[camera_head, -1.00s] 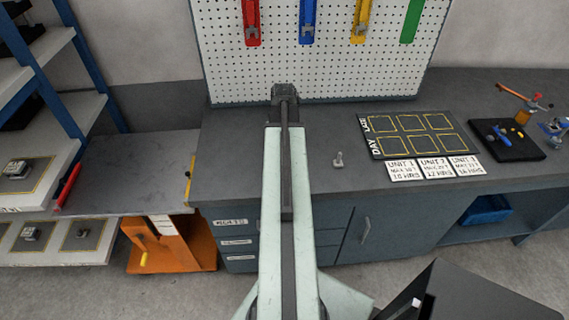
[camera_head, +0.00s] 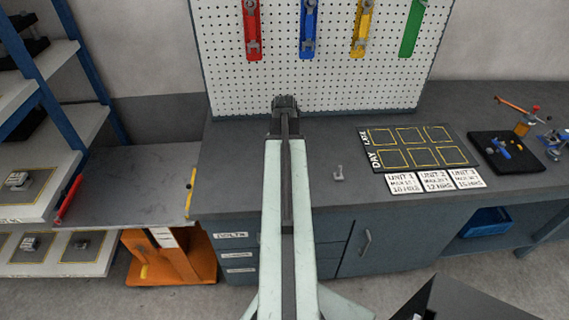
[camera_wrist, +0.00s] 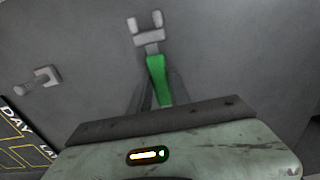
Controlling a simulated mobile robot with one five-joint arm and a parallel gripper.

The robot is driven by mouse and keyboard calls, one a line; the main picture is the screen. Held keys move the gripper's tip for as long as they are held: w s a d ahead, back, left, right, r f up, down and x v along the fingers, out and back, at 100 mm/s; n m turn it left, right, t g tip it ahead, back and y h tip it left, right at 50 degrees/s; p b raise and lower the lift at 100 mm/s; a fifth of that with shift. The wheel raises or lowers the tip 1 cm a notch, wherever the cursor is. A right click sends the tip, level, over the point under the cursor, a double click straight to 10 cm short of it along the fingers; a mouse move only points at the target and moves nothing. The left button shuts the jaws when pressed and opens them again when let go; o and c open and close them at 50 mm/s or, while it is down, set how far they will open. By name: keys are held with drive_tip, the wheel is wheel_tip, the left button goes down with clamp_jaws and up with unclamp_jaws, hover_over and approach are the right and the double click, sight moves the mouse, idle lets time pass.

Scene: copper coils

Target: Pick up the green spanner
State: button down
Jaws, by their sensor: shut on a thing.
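The green spanner (camera_wrist: 157,70) shows in the wrist view, with a green handle and a grey open-ended head pointing away from my gripper. My gripper (camera_wrist: 159,90) is shut on its handle, one dark finger on each side. The dark bench top lies behind it; I cannot tell the height between them. In the head view, my gripper's end is at the top of my pale arm, in front of the pegboard's lower edge, and the spanner is hidden there.
A small grey fitting (camera_head: 338,173) stands on the bench (camera_head: 230,165), also in the wrist view (camera_wrist: 38,84). The pegboard (camera_head: 340,85) holds red, blue, yellow and green strips (camera_head: 411,28). A yellow-marked board (camera_head: 418,167) and black tray (camera_head: 512,165) lie right. Shelves stand left.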

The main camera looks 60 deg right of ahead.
wheel_tip(320, 180, up, 9)
drive_tip(key=p, duration=0.7)
drive_tip(key=shift+f, duration=0.2)
